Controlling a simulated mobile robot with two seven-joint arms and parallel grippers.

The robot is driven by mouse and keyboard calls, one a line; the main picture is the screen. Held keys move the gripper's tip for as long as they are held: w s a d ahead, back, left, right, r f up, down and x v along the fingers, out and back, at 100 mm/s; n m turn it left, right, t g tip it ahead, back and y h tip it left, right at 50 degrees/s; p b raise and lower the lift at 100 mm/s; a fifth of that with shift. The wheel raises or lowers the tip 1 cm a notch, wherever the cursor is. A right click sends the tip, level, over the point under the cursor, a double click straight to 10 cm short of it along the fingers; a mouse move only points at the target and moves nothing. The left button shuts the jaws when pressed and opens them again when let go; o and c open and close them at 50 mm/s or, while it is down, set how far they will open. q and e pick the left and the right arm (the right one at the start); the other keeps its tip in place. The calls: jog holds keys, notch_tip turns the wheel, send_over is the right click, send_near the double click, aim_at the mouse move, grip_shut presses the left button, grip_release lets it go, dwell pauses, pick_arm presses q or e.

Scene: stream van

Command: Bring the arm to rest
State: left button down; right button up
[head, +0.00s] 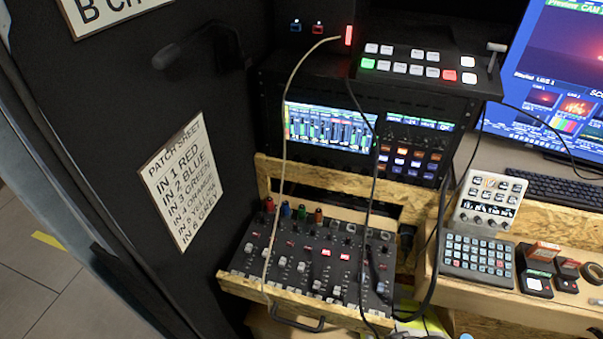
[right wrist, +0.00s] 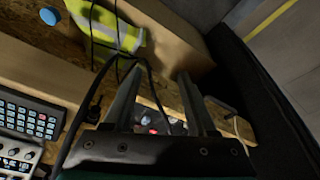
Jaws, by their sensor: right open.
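My right gripper (right wrist: 160,76) shows in the right wrist view. Its two dark fingers are apart, with nothing held between them. Dark cables pass close to its left finger, and I cannot tell whether they touch. Behind and between the fingers is part of the wooden drawer with the mixer (right wrist: 150,122), mostly hidden by the gripper. In the head view neither gripper can be made out. The mixer (head: 312,262) sits there in its pulled-out drawer, with coloured plugs along its back left.
A pale cable (head: 283,150) and dark cables (head: 368,210) hang across the mixer. A rack (head: 330,125) with a switcher stands behind. A keypad (head: 476,255) and small boxes lie on the right desk. A hi-vis vest (right wrist: 108,25) lies near the gripper. Floor (head: 35,285) is clear at left.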

jog(key=s+f+g+b, duration=0.1)
jog(key=s+f, duration=0.2)
jog(key=f, duration=0.8)
jog(key=s+f+b, duration=0.2)
jog(key=s+f, duration=0.1)
jog(key=f, duration=0.8)
jog(key=s+d+f+g+b, duration=0.1)
jog(key=s+d+f+b, duration=0.1)
jog(key=s+f, duration=0.9)
jog(key=shift+s+d+f, duration=0.35)
jog(key=shift+s+d, duration=0.1)
jog(key=shift+s, duration=0.25)
dwell(3.2)
